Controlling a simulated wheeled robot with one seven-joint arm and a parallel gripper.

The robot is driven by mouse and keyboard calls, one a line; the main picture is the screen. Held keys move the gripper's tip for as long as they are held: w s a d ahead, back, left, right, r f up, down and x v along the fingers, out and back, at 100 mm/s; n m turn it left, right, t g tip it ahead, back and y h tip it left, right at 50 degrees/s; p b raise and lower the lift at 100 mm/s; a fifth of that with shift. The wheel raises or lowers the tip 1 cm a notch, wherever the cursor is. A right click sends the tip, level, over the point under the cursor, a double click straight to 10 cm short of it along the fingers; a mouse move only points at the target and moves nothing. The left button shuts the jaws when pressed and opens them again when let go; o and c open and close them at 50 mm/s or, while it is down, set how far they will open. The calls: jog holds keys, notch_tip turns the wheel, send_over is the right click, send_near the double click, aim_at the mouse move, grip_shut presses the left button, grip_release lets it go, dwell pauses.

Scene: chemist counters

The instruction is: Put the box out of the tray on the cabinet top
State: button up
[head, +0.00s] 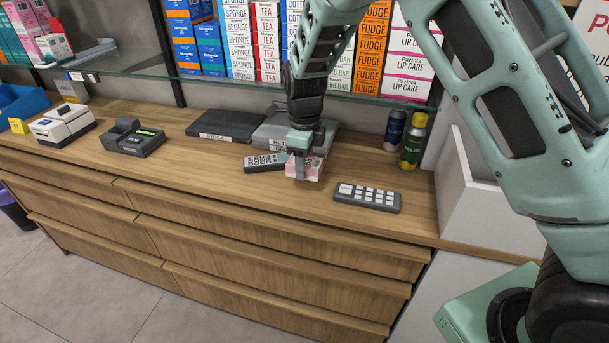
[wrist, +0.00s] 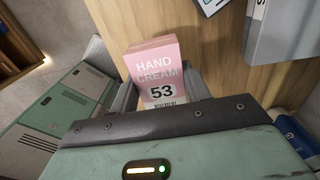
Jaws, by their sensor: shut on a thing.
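A pink and white hand cream box (head: 313,168) is held between the fingers of my gripper (head: 299,165), at the front of the grey tray. In the wrist view the box (wrist: 157,72) shows its "HAND CREAM 53" face, with a grey finger on either side. The grey tray (head: 268,137) lies on the wooden cabinet top (head: 230,185), its label partly hidden by my gripper. The box is outside the tray, over the cabinet top; I cannot tell whether its underside touches the wood.
A dark keypad (head: 367,197) lies right of the box and a remote (head: 262,162) lies left. A dark flat "STOCK" tray (head: 226,125) is farther left. Two cans (head: 413,143) stand at the right. A glass shelf (head: 240,84) with boxes hangs above. The front left top is clear.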

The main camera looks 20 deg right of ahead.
aim_at(304, 187)
jog(key=shift+f, duration=2.25)
jog(key=o, duration=1)
jog(key=shift+f, duration=0.15)
